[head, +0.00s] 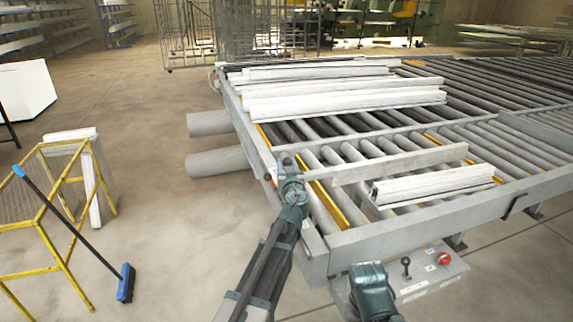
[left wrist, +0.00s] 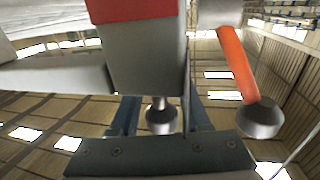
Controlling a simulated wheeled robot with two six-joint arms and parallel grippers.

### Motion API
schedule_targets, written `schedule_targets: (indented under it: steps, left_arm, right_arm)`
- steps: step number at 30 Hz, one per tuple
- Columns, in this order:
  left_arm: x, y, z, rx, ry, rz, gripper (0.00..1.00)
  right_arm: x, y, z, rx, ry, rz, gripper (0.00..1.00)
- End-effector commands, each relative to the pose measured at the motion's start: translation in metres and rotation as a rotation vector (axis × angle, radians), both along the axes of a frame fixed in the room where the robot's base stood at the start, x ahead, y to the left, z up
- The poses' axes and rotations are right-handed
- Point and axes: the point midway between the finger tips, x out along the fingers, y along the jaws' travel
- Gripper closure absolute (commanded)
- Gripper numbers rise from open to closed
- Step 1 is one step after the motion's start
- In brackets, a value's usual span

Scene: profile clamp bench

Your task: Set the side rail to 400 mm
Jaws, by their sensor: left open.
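The likely side rail (head: 400,163) is a long pale bar lying across the rollers of the bench in the head view. My left gripper (head: 288,162) is at the bench's near left edge, by the left end of this bar. In the left wrist view my open left gripper (left wrist: 162,108) has its blue fingers apart, with a small round metal knob (left wrist: 161,117) showing between them. Whether they touch it cannot be told. A grey block (left wrist: 145,55) with a red top is beyond. No scale reading is legible.
White profiles (head: 345,100) lie on the roller bench, with a shorter white profile (head: 435,184) nearer me. A control box (head: 425,283) with a black stick and red button is at the front. A yellow frame (head: 50,240) and blue broom (head: 125,283) stand left.

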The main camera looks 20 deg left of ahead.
Motion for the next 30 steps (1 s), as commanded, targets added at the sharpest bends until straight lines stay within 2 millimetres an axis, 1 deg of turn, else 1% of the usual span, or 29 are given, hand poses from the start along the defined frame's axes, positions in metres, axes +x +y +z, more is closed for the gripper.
schedule_targets:
  steps: [2,10,14,15,18,30]
  left_arm:
    - [0.0026,0.0011,0.0,0.0,0.0,0.0,0.53]
    - [0.0025,0.0011,0.0,0.0,0.0,0.0,0.53]
    - [0.0024,0.001,0.0,0.0,0.0,0.0,0.77]
    - [0.0024,0.001,0.0,0.0,0.0,0.0,0.84]
    - [0.0024,0.001,0.0,0.0,0.0,0.0,1.0]
    - [0.0028,0.0009,0.0007,0.002,0.0,0.0,1.0]
  right_arm:
    - [0.0,0.0,0.0,0.0,0.0,0.0,0.5]
    - [0.0,0.0,0.0,0.0,0.0,0.0,0.5]
    - [0.0,0.0,0.0,0.0,0.0,0.0,0.5]
    - [0.0,0.0,0.0,0.0,0.0,0.0,0.5]
    - [0.0,0.0,0.0,0.0,0.0,0.0,0.5]
    - [0.0,0.0001,0.0005,0.0,0.0,0.0,0.5]
